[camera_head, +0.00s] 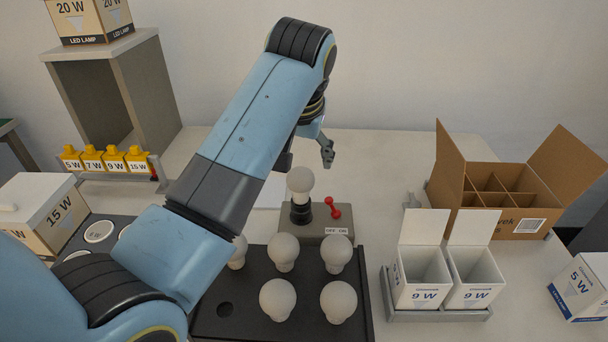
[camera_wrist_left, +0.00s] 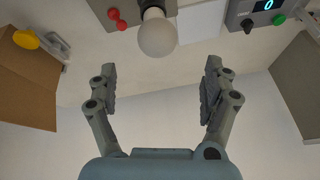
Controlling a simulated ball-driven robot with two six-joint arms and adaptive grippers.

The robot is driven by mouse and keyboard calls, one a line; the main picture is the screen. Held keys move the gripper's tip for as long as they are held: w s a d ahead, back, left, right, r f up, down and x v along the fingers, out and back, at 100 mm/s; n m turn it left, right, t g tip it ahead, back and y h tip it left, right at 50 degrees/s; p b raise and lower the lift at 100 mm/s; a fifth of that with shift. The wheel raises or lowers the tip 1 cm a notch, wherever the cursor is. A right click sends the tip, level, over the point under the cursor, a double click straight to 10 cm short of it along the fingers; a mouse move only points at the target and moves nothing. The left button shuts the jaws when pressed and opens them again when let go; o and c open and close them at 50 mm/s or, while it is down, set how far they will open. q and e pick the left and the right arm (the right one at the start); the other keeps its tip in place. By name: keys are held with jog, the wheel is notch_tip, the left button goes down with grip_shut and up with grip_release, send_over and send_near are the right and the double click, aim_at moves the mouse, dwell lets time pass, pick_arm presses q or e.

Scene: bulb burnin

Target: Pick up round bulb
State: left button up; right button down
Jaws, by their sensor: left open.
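A round white bulb (camera_head: 300,181) stands upright in the black socket of a grey test box (camera_head: 325,222). It also shows in the left wrist view (camera_wrist_left: 157,35), at the top and between the lines of the two fingers. My left gripper (camera_head: 311,152) is just behind and above this bulb, partly hidden by my arm; in the wrist view its fingers (camera_wrist_left: 160,88) are spread wide with nothing between them. Several more round bulbs (camera_head: 283,252) sit in a black tray (camera_head: 262,318) in front of the box. My right gripper is not in view.
A red switch (camera_head: 333,208) sits beside the socket, by an "OFF ON" label. Two open white 9 W boxes (camera_head: 423,277) stand in a grey holder at right. An open divided carton (camera_head: 508,195) is behind them. A shelf (camera_head: 125,90) stands back left.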

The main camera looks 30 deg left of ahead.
aim_at(301, 173)
pick_arm(q)
jog(key=x, duration=0.4)
jog(key=shift+s+f, duration=0.1)
jog(key=shift+f, duration=0.2)
jog(key=x, duration=0.5)
jog(key=shift+s+d+f, duration=0.1)
jog(key=shift+d, duration=0.1)
jog(key=shift+f, duration=0.1)
jog(key=shift+c, duration=1.2)
jog(key=c, duration=1.1)
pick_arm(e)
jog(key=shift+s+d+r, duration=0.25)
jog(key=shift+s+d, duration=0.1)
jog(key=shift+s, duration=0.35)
pick_arm(q)
jog(key=shift+p, duration=0.35)
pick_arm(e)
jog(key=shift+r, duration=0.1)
